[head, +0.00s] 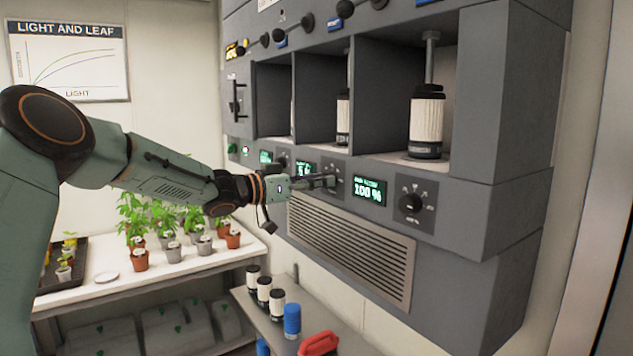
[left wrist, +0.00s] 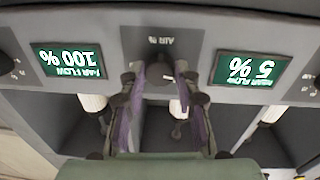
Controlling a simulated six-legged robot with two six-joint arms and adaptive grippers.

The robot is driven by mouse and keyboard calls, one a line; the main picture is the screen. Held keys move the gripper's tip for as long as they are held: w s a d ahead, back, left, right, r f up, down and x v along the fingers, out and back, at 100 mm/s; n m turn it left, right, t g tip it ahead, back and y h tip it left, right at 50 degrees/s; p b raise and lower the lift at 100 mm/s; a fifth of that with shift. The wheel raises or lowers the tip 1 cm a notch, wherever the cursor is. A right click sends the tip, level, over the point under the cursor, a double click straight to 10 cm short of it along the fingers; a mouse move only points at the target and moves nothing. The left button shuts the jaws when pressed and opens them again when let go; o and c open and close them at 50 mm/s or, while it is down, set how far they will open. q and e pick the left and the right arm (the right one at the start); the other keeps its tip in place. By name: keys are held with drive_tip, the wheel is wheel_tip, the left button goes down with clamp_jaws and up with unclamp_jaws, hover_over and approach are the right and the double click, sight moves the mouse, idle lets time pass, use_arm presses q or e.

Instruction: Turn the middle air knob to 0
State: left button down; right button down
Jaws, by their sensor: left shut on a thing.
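In the left wrist view the gripper's two fingers (left wrist: 160,84) are shut on the knob, one on each side. The middle airflow display (left wrist: 249,68) appears to read 5 %; in the head view it is partly covered (head: 306,168). My right gripper is in neither view.
The right air display (head: 369,190) reads 100 %, with its knob (head: 411,203) beside it. Open chambers holding white and black canisters (head: 427,121) are above the panel, and a vent grille (head: 350,250) is below. Potted plants (head: 141,260) stand on a bench at left.

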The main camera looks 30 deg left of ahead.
use_arm(q)
drive_tip(key=shift+r+n, duration=0.25)
drive_tip(key=shift+n, duration=0.45)
drive_tip(key=c, duration=1.4)
unclamp_jaws()
drive_tip(key=o, duration=0.4)
drive_tip(key=shift+w+f, duration=0.15)
drive_tip(key=shift+f, duration=0.05)
drive_tip(key=shift+o, duration=0.2)
drive_tip(key=v, duration=0.7)
